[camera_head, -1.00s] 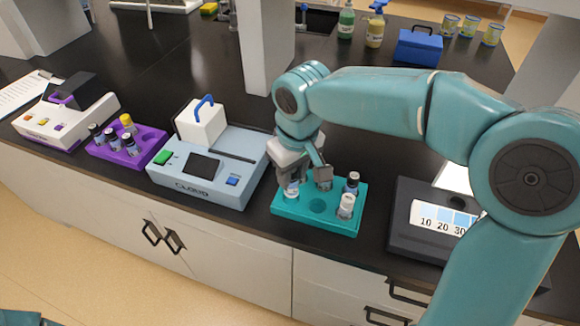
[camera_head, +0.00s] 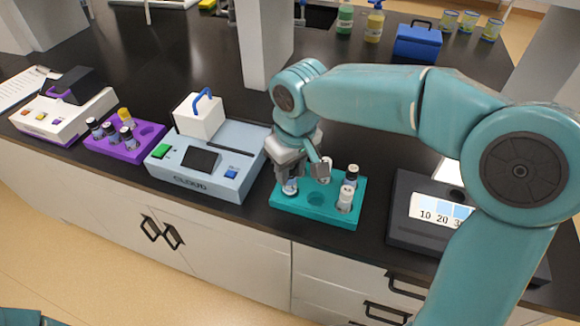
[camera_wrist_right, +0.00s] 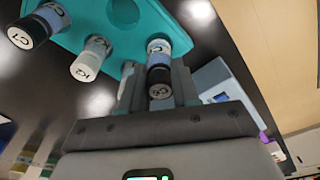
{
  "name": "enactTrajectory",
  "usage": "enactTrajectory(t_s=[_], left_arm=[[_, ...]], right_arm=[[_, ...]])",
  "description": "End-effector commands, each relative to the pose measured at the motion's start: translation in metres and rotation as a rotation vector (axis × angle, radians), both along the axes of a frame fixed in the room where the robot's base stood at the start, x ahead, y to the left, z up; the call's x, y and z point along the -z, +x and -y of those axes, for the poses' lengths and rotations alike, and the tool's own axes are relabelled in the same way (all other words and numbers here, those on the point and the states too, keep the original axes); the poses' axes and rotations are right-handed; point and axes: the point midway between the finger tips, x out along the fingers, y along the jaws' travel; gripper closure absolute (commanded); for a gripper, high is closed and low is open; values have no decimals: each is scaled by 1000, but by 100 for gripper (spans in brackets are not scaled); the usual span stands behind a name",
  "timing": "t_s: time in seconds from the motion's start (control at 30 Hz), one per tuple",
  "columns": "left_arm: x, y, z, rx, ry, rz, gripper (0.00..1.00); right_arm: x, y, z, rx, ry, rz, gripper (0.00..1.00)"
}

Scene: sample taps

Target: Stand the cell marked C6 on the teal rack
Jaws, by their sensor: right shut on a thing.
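The teal rack (camera_head: 340,216) stands near the front edge of the dark bench. My right gripper (camera_head: 290,180) is at its left end, shut on a cell (camera_head: 289,188) with a pale label. The right wrist view shows this cell (camera_wrist_right: 159,66) between the fingers, its dark cap (camera_wrist_right: 160,90) toward the camera; the mark looks like C6, but is hard to read. The cell is upright at the rack; whether it is fully seated is hidden. Three other cells (camera_head: 352,174) (camera_head: 345,199) (camera_head: 325,170) stand on the rack. My left gripper is out of view.
An empty round hole (camera_head: 316,199) shows in the rack's front. The light-blue CLOUD device (camera_head: 208,160) is close on the left, and a dark device (camera_head: 415,205) is on the right. A purple rack (camera_head: 122,150) holds several cells. Bare bench lies behind the teal rack.

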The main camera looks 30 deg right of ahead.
Motion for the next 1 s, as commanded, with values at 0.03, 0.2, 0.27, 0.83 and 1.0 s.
enactTrajectory(t_s=[0.03, 0.2, 0.27, 0.83, 1.0], left_arm=[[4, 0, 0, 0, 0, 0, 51], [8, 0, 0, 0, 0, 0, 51], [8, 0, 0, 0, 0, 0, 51], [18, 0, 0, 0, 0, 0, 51], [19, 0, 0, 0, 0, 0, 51]], right_arm=[[5, 0, 0, 0, 0, 0, 89], [10, -1, 0, 1, 0, 0, 89], [9, -1, 0, 1, 0, 1, 89], [22, -1, 0, 1, 0, 1, 89], [25, -1, 0, 1, 0, 1, 89]])
